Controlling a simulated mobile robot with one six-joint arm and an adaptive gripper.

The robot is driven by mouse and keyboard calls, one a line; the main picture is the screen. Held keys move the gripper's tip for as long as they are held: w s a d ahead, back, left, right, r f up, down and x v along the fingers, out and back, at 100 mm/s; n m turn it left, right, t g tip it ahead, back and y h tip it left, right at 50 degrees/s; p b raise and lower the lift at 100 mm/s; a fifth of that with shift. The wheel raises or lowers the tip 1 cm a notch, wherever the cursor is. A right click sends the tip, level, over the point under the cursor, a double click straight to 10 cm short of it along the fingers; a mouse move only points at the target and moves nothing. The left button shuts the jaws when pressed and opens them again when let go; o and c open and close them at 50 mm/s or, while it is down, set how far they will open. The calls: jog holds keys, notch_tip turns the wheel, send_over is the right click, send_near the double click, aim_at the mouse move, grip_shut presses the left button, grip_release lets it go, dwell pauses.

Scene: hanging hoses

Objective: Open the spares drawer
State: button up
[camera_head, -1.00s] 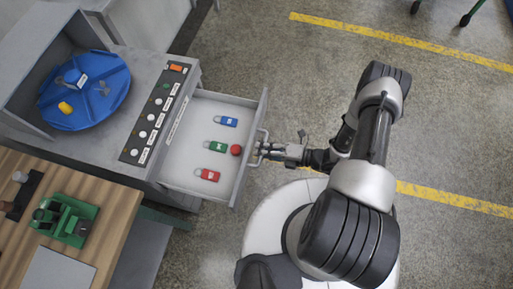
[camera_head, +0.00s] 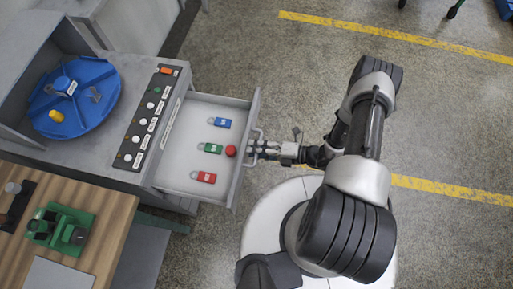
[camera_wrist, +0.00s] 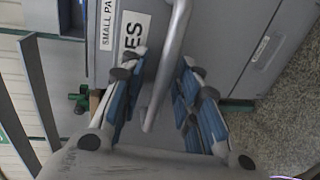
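The spares drawer (camera_head: 244,169) is pulled out from the grey cabinet, and its inside shows in the head view. Its bar handle (camera_head: 258,135) is on the drawer front, facing my arm. In the wrist view the metal handle (camera_wrist: 174,48) passes between my two blue-padded fingers. My gripper (camera_head: 262,149) is closed in around the handle; exact pad contact is hard to see. The drawer front carries a label ending in "ES".
A blue round tray (camera_head: 100,112) and a button panel (camera_head: 150,120) are on the cabinet. A wooden bench (camera_head: 110,218) stands at lower left.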

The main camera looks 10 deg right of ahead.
jog(key=v, duration=1.2)
dwell(0.5)
notch_tip(320, 180, up, 23)
jog(key=w+n+g+h, duration=0.3)
jog(key=n+g+h, duration=0.4)
jog(key=n, duration=1.3)
jog(key=s+a+r+n+t+h, duration=0.2)
jog(key=s+r+n, duration=0.3)
jog(key=r+n, duration=0.4)
jog(key=s+a+r+n+t+h, duration=0.2)
jog(key=s+r+n+h, duration=0.3)
jog(key=r+n, duration=0.5)
jog(key=shift+r+n+t, duration=0.25)
jog(key=shift+n+t, duration=0.55)
jog(key=shift+t, duration=0.1)
